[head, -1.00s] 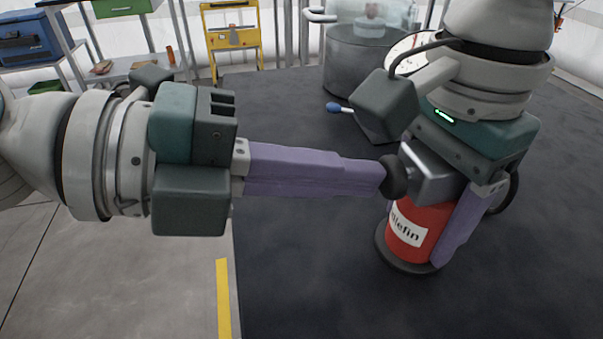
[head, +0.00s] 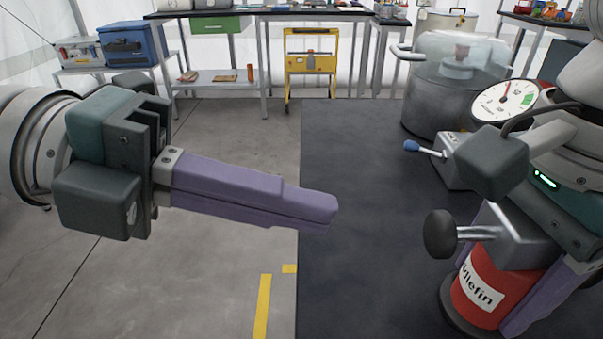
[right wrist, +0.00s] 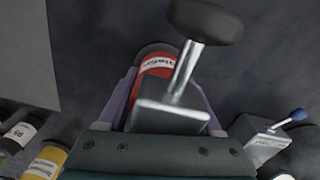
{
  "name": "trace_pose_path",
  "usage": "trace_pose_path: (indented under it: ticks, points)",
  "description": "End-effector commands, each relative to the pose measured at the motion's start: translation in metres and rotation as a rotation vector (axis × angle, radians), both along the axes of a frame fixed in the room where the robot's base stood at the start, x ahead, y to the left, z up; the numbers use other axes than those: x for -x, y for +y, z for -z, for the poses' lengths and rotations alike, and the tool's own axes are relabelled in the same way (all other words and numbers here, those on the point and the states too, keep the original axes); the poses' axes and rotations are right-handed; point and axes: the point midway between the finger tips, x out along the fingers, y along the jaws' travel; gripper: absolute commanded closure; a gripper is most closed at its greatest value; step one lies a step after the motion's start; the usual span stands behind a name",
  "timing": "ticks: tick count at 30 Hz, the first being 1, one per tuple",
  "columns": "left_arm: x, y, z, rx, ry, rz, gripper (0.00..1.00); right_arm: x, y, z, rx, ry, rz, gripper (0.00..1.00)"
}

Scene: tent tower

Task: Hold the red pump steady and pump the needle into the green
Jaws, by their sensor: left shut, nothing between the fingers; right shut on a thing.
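The red pump (head: 485,290) stands on the dark mat at the lower right, with a grey metal block on top. Its rod ends in a black knob (head: 440,234) that points left and stands clear of the block. My right gripper (right wrist: 157,82) is shut around the pump's body, a purple finger on each side. My left gripper (head: 332,213) is shut and empty, left of the knob and apart from it. The round white gauge (head: 500,103) shows at the upper right, partly behind my right arm.
A blue-knobbed lever on a grey box (head: 455,173) is behind the pump. A large metal tank (head: 445,95) stands behind it. Bottles (right wrist: 45,160) show at the lower left in the right wrist view. The mat (head: 375,260) is clear between my grippers.

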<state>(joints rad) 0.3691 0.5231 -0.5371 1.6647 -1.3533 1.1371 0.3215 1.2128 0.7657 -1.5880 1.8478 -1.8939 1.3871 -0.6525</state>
Motion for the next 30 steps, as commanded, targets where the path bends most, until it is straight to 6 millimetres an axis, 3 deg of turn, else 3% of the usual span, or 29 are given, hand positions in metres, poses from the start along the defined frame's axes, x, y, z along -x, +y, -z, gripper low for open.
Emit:
trace_pose_path:
  ticks: [3, 9, 30]
  points:
    - [0.0, 0.022, -0.006, -0.004, -0.002, -0.002, 1.0, 0.0, -0.001, 0.0, 0.002, -0.001, 0.001, 1.0]
    - [0.0, 0.04, -0.012, -0.001, 0.0, -0.001, 1.0, 0.0, -0.001, 0.0, 0.003, -0.001, 0.002, 1.0]
    - [0.0, 0.042, -0.013, 0.0, 0.0, -0.001, 1.0, 0.0, -0.001, 0.0, 0.003, -0.001, 0.002, 1.0]
